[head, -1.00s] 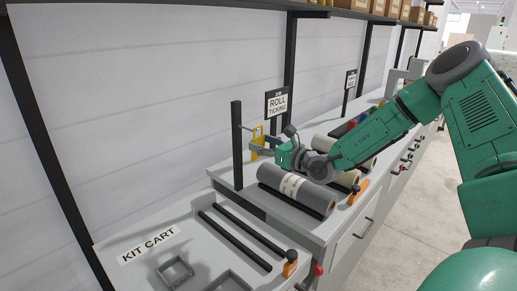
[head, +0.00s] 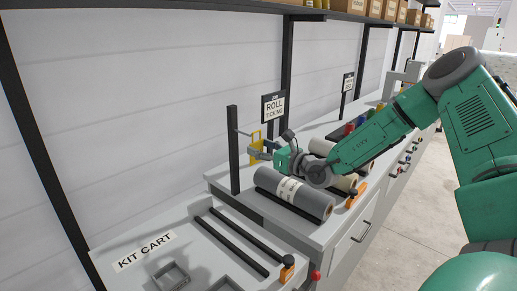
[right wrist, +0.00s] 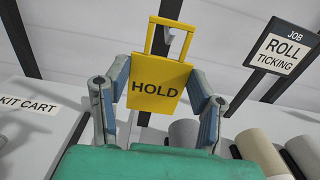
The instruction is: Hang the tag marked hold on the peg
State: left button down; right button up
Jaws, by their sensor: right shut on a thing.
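The yellow tag marked HOLD (right wrist: 156,87) fills the middle of the right wrist view, upright, with an open loop handle on top. My right gripper (right wrist: 160,80) is shut on its side edges, one finger at each side. In the head view the tag (head: 256,138) is small and partly hidden by my right gripper (head: 262,150). A dark upright post (head: 233,150) stands just left of it, with a thin rod (head: 243,132) reaching toward the tag. I cannot tell whether the loop is around the rod. My left gripper is not in view.
A grey fabric roll (head: 294,194) lies on the bench below my right wrist, with pale rolls beyond. A JOB ROLL TICKING sign (head: 273,107) stands behind. The kit cart (head: 140,270) with dark rails (head: 240,243) is in front. The wall runs close behind.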

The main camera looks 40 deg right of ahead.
aim_at(260, 148)
jog(key=shift+w+d+f, duration=0.1)
jog(key=shift+d+f, duration=0.2)
jog(key=shift+d, duration=0.45)
jog(key=shift+w+a+b, duration=0.2)
jog(key=shift+a+b, duration=0.05)
jog(key=shift+b, duration=0.05)
jog(key=shift+w+a+r, duration=0.2)
jog(key=shift+w+a, duration=0.05)
jog(key=shift+a, duration=0.3)
jog(key=shift+w+a+b, duration=0.15)
jog(key=shift+w+b, duration=0.1)
jog(key=shift+b, duration=0.1)
jog(key=shift+w+d+f+b, duration=0.2)
jog(key=shift+w+d+b, duration=0.2)
jog(key=shift+w+d, duration=0.25)
jog(key=shift+a+r, duration=0.15)
jog(key=shift+a, duration=0.05)
jog(key=shift+a+r, duration=0.15)
jog(key=shift+a, duration=0.25)
jog(key=shift+w+d+f+b, duration=0.2)
jog(key=shift+d+f+b, duration=0.2)
jog(key=shift+d+f, duration=0.15)
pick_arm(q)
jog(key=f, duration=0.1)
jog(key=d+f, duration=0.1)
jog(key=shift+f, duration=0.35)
